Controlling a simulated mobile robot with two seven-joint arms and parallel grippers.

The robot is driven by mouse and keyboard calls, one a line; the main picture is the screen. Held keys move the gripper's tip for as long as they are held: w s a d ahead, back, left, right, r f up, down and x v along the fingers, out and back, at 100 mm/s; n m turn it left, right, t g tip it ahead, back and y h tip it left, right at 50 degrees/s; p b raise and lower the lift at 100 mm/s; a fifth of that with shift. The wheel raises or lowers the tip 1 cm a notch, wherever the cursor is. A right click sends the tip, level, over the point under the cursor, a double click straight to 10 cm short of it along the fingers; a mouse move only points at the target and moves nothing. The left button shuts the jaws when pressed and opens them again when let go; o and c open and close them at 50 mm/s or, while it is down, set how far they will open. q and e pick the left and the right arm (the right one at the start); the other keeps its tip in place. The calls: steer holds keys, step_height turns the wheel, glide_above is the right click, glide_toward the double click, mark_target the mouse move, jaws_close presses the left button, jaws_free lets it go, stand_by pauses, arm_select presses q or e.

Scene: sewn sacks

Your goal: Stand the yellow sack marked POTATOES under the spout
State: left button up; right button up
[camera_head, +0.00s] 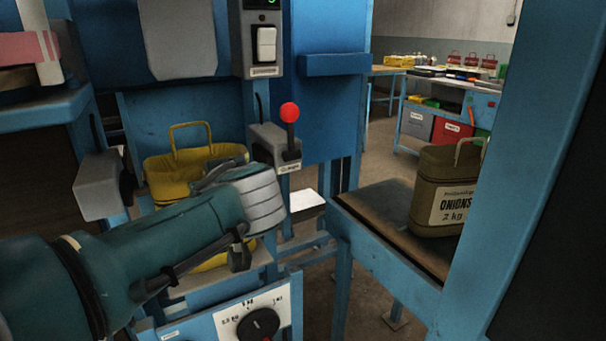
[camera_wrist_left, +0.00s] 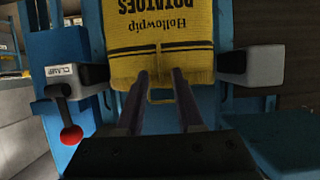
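The yellow sack (camera_head: 165,170) stands upright between two grey clamp blocks, below the grey spout (camera_head: 178,40). Its raised handle (camera_head: 190,125) shows above the open mouth. My left arm hides much of its front in the head view. In the left wrist view, which is upside down, the sack (camera_wrist_left: 195,62) shows its POTATOES print and dark stripes. My left gripper (camera_wrist_left: 162,74) has its two fingers apart at the sack's rim, with a yellow strap between them. Whether they touch the sack is unclear. My left fingertips are hidden in the head view. My right gripper is out of view.
A red-knobbed clamp lever (camera_head: 290,115) stands right of the sack. A brown ONIONS sack (camera_head: 437,190) sits on a side stand (camera_head: 365,255) to the right. A dial panel (camera_head: 245,320) is below. A blue post (camera_head: 535,130) blocks the right side.

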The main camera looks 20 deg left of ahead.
arm_select(q)
steer(key=v, duration=0.9)
steer(key=s+f+m+g+h, duration=0.2)
steer(key=s+f+m+h, duration=0.15)
steer(key=s, duration=0.45)
steer(key=s+f+m+g+h, duration=0.2)
steer(key=s+f, duration=0.3)
steer(key=s, duration=0.3)
steer(key=s+d+r+m+h, duration=0.1)
steer(key=s+d+m+h, duration=0.1)
steer(key=s, duration=0.3)
steer(key=s+d+r+m+g+h, duration=0.1)
steer(key=s+d+m+h, duration=0.2)
steer(key=s+m, duration=0.1)
steer(key=shift+s+d+p, duration=0.25)
steer(key=shift+s+p, duration=0.2)
steer(key=shift+s, duration=0.2)
steer(key=shift+r+m, duration=0.15)
steer(key=shift+m, duration=0.1)
step_height(320, 180, up, 40)
steer(key=p, duration=3.9)
steer(key=shift+f+p, duration=0.25)
steer(key=shift+p, duration=0.1)
